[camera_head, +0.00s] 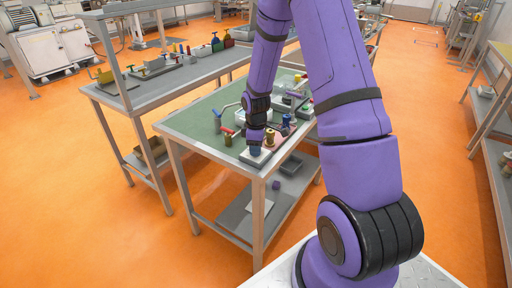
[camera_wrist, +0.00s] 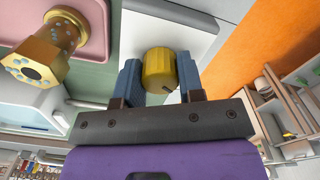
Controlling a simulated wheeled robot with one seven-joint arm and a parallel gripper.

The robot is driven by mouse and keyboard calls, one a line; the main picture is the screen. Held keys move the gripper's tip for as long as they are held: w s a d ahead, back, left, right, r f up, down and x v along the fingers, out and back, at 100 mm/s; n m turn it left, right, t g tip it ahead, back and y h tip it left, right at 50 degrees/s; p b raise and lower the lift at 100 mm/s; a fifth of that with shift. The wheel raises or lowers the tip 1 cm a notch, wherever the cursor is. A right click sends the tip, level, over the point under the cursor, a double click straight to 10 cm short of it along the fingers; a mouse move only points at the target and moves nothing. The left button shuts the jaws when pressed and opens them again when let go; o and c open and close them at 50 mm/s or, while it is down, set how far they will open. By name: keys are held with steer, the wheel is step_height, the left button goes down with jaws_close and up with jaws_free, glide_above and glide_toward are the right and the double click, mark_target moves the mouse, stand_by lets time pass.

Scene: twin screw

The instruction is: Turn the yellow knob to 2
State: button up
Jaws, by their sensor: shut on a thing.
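The yellow knob (camera_wrist: 160,70) shows in the wrist view between the two blue fingers of my gripper (camera_wrist: 160,80). My gripper is shut on the knob, with a finger on its left and its right side. A dark mark shows near the knob's lower edge. The knob stands on a white plate (camera_wrist: 200,16); no numbers can be read on it. In the head view my gripper (camera_head: 255,150) is low over the near corner of the green-topped table, and its fingers hide the knob. The plate (camera_head: 250,160) shows there beside it.
A brass hex fitting (camera_wrist: 45,50) on a pink base (camera_wrist: 93,20) stands left of the knob in the wrist view. In the head view, several other fittings crowd the green table (camera_head: 180,125) around my gripper. A second bench (camera_head: 130,100) stands behind on the left.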

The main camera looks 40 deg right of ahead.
steer(key=shift+m, duration=0.4)
steer(key=m, duration=0.4)
steer(key=shift+m, duration=0.4)
steer(key=m, duration=0.6)
stand_by(0.4)
steer(key=o, duration=0.9)
steer(key=shift+r, duration=0.15)
step_height(320, 180, up, 11)
steer(key=shift+f, duration=0.2)
